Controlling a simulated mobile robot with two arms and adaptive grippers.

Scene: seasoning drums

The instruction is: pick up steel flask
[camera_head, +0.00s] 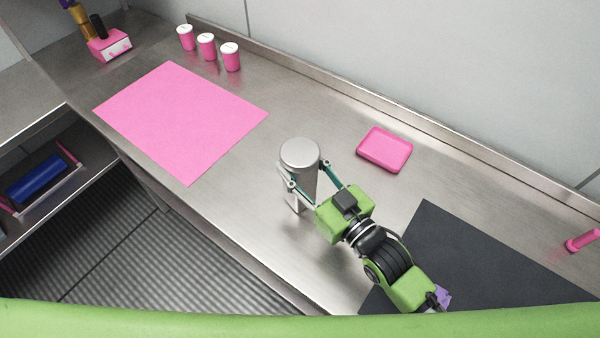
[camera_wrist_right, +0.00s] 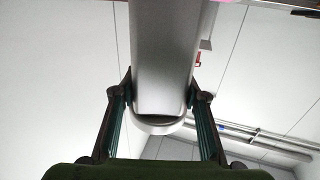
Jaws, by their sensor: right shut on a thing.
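The steel flask (camera_head: 300,156) is a silver cylinder with a round lid, near the middle of the counter in the head view. My right gripper (camera_head: 309,176) is shut on the flask, with one finger on each side. In the right wrist view the flask (camera_wrist_right: 166,60) stands between the two fingers of the right gripper (camera_wrist_right: 160,92). Its lower part is partly hidden by the gripper in the head view, and I cannot tell whether its base touches the counter. My left gripper is not in view.
A pink mat (camera_head: 182,120) lies left of the flask and a pink tray (camera_head: 384,149) to its right. A dark mat (camera_head: 480,255) lies under my right arm. Several pink-and-white drums, including one drum (camera_head: 231,57), stand by the back wall. The steel counter (camera_head: 245,215) is clear around the flask.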

